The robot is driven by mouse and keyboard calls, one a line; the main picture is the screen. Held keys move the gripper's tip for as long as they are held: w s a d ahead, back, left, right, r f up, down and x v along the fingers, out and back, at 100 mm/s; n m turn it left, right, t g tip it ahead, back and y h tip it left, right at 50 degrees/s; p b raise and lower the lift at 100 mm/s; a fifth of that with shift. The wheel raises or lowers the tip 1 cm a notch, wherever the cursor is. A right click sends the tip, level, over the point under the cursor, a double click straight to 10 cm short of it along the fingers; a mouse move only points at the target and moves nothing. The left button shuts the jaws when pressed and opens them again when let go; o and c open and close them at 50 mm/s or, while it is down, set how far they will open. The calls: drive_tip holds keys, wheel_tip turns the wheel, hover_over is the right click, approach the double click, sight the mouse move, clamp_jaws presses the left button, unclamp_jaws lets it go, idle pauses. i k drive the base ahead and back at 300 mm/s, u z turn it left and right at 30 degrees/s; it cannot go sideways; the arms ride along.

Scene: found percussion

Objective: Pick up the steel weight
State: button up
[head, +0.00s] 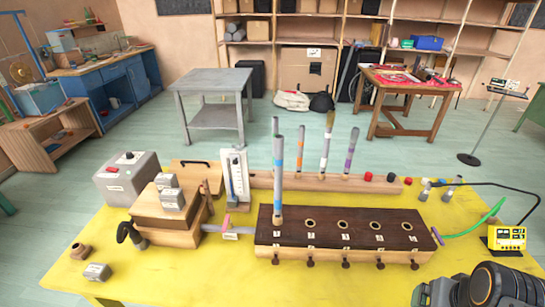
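A small grey metal block with a pale label, which looks like a steel weight (97,271), lies on the yellow table (200,285) at the front left. Two similar grey blocks, an upper one (166,181) and a lower one (172,199), sit on top of a wooden box (160,214) behind it. Dark and grey parts of my arm show at the bottom right corner, far to the right of the loose block. My gripper's fingers cannot be made out in this view.
A brown clay-coloured piece (79,251) and a black horn-shaped part (130,236) are near the loose block. A dark-topped wooden chest with holes (345,232) fills the table's middle. A yellow meter (507,238) stands at right. The front left tabletop is mostly clear.

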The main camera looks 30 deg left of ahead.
sight(162, 179)
drive_tip(key=u, duration=2.2)
drive_tip(key=k, duration=1.25)
drive_tip(key=u, duration=1.25)
drive_tip(key=i, duration=2.35)
drive_tip(key=z, duration=1.7)
drive_tip(key=i, duration=0.95)
drive_tip(key=z, duration=0.9)
